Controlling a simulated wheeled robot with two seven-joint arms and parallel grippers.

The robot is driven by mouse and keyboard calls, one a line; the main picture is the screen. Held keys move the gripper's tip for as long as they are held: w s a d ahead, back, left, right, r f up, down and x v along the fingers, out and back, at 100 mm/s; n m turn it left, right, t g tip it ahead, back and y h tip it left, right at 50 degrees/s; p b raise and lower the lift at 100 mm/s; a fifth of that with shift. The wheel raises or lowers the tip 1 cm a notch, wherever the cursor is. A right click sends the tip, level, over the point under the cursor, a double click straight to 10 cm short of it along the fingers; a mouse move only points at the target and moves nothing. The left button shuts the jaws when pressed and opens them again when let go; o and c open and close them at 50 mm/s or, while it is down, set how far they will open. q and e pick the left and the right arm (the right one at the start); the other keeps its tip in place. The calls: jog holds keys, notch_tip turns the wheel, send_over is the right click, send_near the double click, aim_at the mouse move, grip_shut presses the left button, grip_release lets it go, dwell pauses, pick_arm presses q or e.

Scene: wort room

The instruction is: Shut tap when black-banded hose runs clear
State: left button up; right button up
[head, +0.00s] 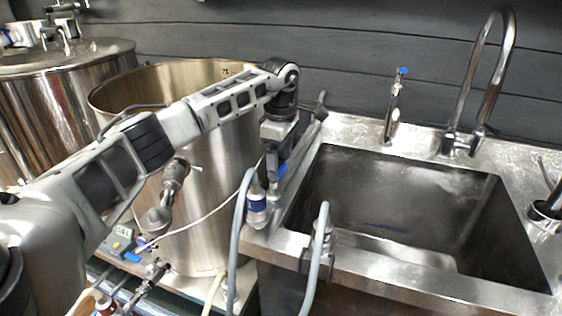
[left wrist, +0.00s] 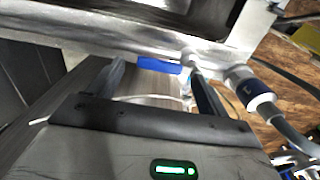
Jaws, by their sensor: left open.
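My left gripper (head: 277,172) reaches over the steel pot and points down at the sink's left edge. In the left wrist view its open fingers (left wrist: 155,68) stand either side of a blue tap lever (left wrist: 160,67); I cannot tell whether they touch it. The lever also shows in the head view (head: 282,170), partly hidden by the gripper. A grey hose with a blue-and-white coupling (head: 257,205) hangs beside it; the coupling also shows in the left wrist view (left wrist: 255,95). Another grey hose (head: 321,235) hooks over the sink's front rim. No black band or flow is clear to see.
The sink basin (head: 400,195) looks empty, its bottom partly shadowed. A slim blue-topped tap (head: 395,105) and a curved faucet (head: 480,80) stand behind it. The large open pot (head: 215,130) stands under my left arm, with valves and a thin white line below.

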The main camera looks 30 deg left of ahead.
pick_arm(q)
jog(key=shift+f, duration=0.7)
